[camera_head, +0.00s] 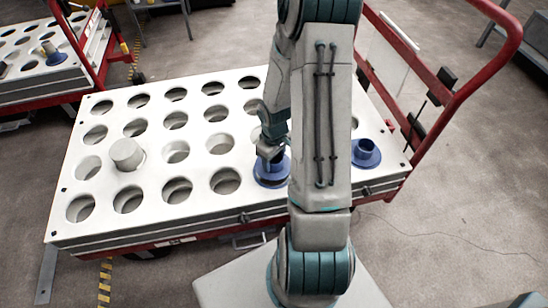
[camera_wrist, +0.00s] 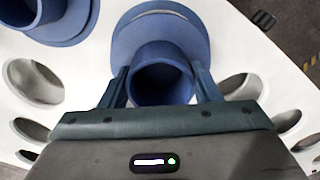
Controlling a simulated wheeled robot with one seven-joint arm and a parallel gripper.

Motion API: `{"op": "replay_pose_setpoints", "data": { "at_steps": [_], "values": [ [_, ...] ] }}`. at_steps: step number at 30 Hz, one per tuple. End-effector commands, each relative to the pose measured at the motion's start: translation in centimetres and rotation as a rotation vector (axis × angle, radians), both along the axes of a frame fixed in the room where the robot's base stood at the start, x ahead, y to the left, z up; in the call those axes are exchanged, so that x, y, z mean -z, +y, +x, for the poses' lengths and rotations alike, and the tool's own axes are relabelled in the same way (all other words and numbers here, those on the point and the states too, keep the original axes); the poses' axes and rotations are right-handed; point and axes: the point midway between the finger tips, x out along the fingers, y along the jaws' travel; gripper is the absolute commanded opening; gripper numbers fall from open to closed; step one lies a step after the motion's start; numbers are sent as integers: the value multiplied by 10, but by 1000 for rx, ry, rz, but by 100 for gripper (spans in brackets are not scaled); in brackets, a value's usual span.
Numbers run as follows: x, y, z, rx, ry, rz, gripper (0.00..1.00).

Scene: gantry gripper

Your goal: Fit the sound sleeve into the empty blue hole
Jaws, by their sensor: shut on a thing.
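My gripper (camera_head: 270,154) is over the front part of the white plate, partly behind my own arm. In the wrist view my gripper (camera_wrist: 161,82) has one finger on each side of a blue sleeve's tube (camera_wrist: 160,96) and is shut on it. The sleeve's wide blue flange (camera_head: 272,180) is low over the plate in the head view. In the wrist view blue rims show around its base; I cannot tell whether it is seated in a hole. Another blue flanged sleeve (camera_head: 366,154) stands upright at the plate's right end; a blue sleeve also shows top left in the wrist view (camera_wrist: 62,28).
The white plate (camera_head: 107,167) has rows of round, mostly empty holes and lies on a red cart with a tall handle (camera_head: 508,50) at the right. A second cart (camera_head: 45,80) stands back left.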

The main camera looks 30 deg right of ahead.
Motion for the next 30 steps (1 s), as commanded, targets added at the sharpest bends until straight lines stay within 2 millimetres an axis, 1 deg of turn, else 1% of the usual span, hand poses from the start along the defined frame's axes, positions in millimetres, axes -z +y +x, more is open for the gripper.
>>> {"op": "replay_pose_setpoints", "data": {
  "at_steps": [30],
  "values": [
    [24,0,0,-1,-1,-1,28]
  ]
}}
